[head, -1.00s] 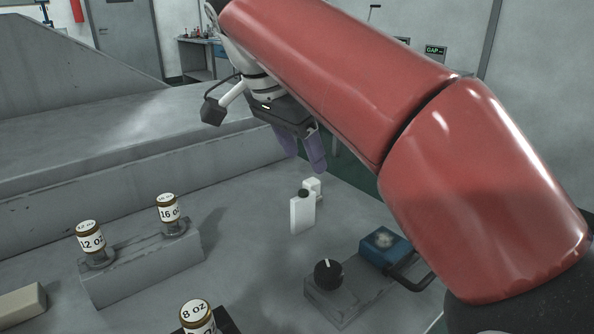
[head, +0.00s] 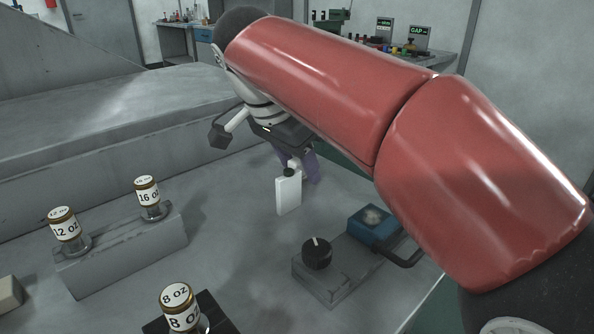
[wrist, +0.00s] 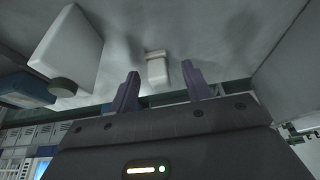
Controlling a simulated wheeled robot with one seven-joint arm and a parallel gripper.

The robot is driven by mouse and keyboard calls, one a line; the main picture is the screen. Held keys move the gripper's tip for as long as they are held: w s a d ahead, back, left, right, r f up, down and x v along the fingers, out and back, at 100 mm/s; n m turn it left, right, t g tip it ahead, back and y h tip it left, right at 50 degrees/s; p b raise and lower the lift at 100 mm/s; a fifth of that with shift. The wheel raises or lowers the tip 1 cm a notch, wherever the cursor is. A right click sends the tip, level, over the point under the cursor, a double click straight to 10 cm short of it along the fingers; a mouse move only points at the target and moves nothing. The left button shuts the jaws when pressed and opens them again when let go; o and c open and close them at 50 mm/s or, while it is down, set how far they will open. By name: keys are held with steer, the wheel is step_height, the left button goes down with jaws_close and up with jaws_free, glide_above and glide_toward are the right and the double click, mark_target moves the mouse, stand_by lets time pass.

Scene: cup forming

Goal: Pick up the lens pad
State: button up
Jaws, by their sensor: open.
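A small white block (wrist: 157,68), which I take for the lens pad, stands on the grey bench in the wrist view. It lies between and just beyond the fingertips of my gripper (wrist: 160,72). The jaws are open and I see no contact. In the head view my gripper (head: 300,168) has purple fingers low over the bench, behind a white bottle. The bottle and the fingers hide most of the block there.
The white bottle (head: 288,196) with a dark cap stands close in front of my gripper; it also shows in the wrist view (wrist: 70,45). A knob unit (head: 317,254) and blue box (head: 373,226) stand to the right. Labelled jars (head: 65,228) stand on the left.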

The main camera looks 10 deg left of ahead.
mark_target(297, 160)
steer(key=c, duration=1.1)
steer(key=shift+o, duration=0.2)
steer(key=shift+r, duration=0.1)
step_height(297, 160, up, 10)
steer(key=shift+f+p, duration=0.1)
steer(key=shift+p, duration=0.4)
